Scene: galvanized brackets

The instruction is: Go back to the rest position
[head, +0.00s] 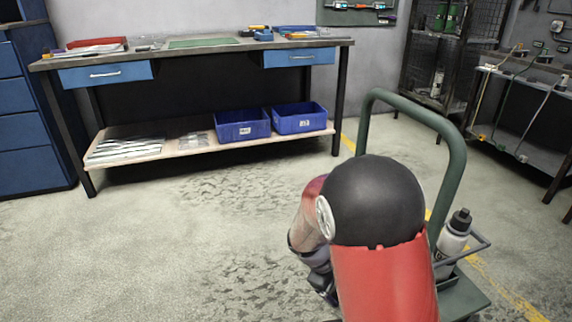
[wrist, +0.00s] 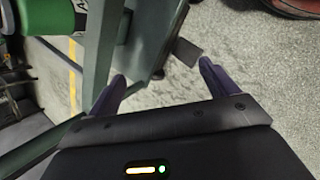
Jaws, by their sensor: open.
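My gripper (wrist: 162,74) shows in the wrist view with its two dark fingers spread apart and nothing between them. Beyond the fingers are bare concrete floor and part of a grey-green frame. In the head view my red and black arm is bent low at the right of centre, in front of the green cart (head: 461,165). The arm's own bulk hides most of its far end there, and I cannot make out the fingertips.
The cart's handle rises close behind my arm, and a white bottle (head: 453,240) stands at its right. A workbench (head: 215,52) holds blue bins (head: 242,126) and metal pieces (head: 125,150) on its lower shelf. A green container (wrist: 42,16) shows in the wrist view. Floor at left is clear.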

